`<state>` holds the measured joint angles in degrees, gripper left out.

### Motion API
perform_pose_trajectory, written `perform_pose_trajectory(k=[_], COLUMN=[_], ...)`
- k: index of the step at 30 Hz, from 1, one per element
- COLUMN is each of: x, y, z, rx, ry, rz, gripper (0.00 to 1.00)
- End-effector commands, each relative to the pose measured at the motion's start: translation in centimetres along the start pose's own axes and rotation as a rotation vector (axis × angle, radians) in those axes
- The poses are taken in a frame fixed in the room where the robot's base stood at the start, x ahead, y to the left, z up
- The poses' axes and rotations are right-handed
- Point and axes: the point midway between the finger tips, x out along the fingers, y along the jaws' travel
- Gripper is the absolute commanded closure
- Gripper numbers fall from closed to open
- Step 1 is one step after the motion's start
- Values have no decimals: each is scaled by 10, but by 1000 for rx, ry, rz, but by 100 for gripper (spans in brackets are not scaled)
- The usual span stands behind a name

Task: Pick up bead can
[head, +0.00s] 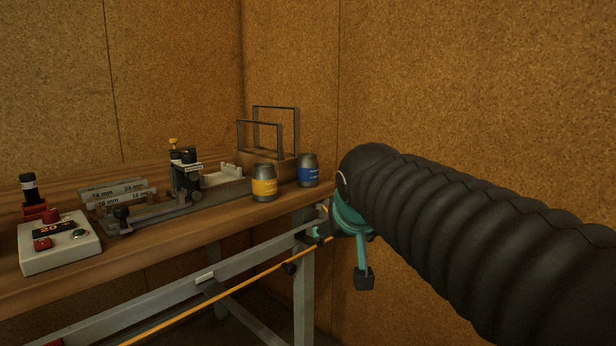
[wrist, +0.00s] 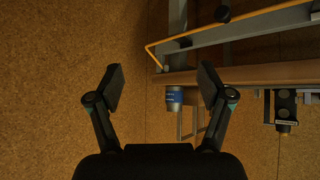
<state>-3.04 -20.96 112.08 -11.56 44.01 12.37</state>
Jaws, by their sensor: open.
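Two small grey cans stand upright on the wooden bench, one with a yellow label (head: 264,182) and one with a blue label (head: 308,170). The label print is too small to read, so I cannot tell which is the bead can. In the wrist view, which shows the bench upside down, the blue-labelled can (wrist: 174,98) appears between my finger pads, closer to the right one. My gripper (wrist: 161,72) is open and empty, apart from the can. In the head view it hangs off the right end of the bench, partly hidden by my dark arm.
A wooden holder with upright metal frames (head: 268,135) stands behind the cans. A long fixture (head: 185,190) and a control box (head: 60,243) with red buttons lie to the left. A yellow-orange line (head: 222,297) runs below the bench. Cork-coloured walls close off the back and right.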

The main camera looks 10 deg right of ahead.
Motion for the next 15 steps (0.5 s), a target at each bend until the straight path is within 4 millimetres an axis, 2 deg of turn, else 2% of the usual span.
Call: perform_pose_trajectory(k=[1, 3, 6, 9, 12, 15], x=[11, 21, 34, 46, 55, 60], y=[-3, -7, -16, -23, -31, -36], z=[-29, -70, -124, -169, -202, -222], rx=[6, 17, 34, 49, 61, 68], ry=[38, 97, 180, 253, 310, 349], rz=[7, 17, 24, 27, 27, 26], gripper=[21, 21, 21, 21, 21, 21])
